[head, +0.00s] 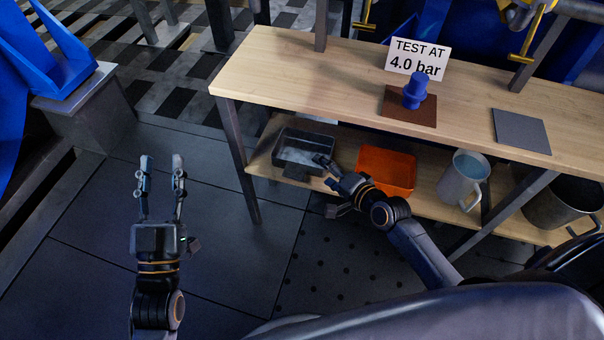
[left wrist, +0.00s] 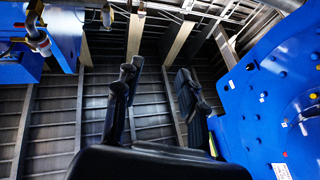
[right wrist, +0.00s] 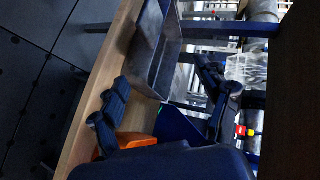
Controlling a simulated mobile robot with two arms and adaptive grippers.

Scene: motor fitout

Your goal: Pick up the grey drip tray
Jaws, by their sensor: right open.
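The grey drip tray (head: 297,153) is an open, dark grey rectangular box. It sits at the left end of the wooden lower shelf, under the bench top. My right gripper (head: 325,178) is open and empty at the tray's near right side. In the right wrist view the tray (right wrist: 152,48) shows just beyond the open fingers (right wrist: 163,82); I cannot tell whether a finger touches it. My left gripper (head: 162,165) is open and empty over the dark floor, away from the bench. The left wrist view shows its spread fingers (left wrist: 155,82).
An orange tray (head: 386,170) stands right of the drip tray on the shelf (head: 425,203). Further right are a grey jug (head: 462,182) and a dark bucket (head: 563,203). A bench leg (head: 240,165) stands just left of the drip tray. The floor at left is clear.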

